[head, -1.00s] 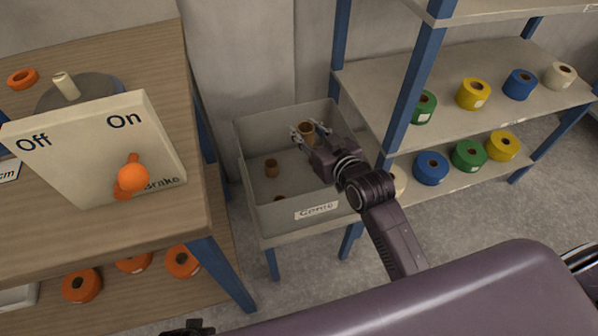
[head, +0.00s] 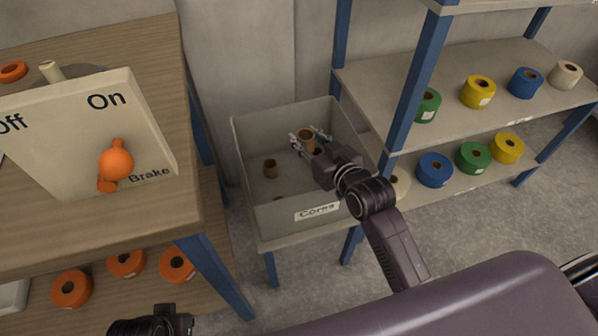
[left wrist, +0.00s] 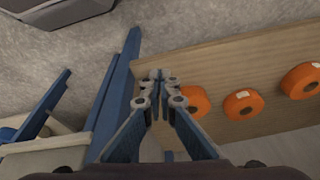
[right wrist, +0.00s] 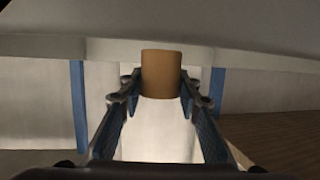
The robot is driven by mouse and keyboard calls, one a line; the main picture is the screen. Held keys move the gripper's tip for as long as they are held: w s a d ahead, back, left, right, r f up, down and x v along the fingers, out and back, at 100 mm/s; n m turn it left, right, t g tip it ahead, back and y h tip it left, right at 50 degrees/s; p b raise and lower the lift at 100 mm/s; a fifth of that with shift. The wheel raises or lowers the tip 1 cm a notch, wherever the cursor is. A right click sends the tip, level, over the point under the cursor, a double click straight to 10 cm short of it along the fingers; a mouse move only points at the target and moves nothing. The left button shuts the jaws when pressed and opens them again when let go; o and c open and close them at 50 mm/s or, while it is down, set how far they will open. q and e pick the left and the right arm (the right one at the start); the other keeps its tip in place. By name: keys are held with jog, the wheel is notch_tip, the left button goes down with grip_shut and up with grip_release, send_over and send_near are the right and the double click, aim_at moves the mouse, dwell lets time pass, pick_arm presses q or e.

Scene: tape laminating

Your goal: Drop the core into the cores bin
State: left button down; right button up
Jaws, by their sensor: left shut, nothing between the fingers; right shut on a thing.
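My right gripper (head: 311,141) is shut on a brown cardboard core (head: 306,138) over the right part of the grey cores bin (head: 318,210). The core also shows between the fingers in the right wrist view (right wrist: 161,73). The bin's front carries a label reading "Cores". Inside it, another brown core (head: 271,168) stands on the floor, and one more is mostly hidden behind the front wall. My left gripper (left wrist: 158,80) is shut and empty in the left wrist view. In the head view only part of the left arm's end shows at the bottom edge.
A wooden table (head: 60,235) stands at left with the Off/On brake panel (head: 75,160) and its orange knob. Orange rolls (head: 70,288) lie on its lower shelf. A rack (head: 408,82) with coloured rolls stands close to the bin's right.

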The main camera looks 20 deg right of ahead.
pick_arm(q)
jog(key=shift+s+r, duration=0.1)
jog(key=shift+r, duration=0.6)
pick_arm(e)
jog(key=shift+f, duration=0.15)
jog(key=o, duration=0.9)
jog(key=shift+s, duration=0.1)
jog(key=v, duration=1.2)
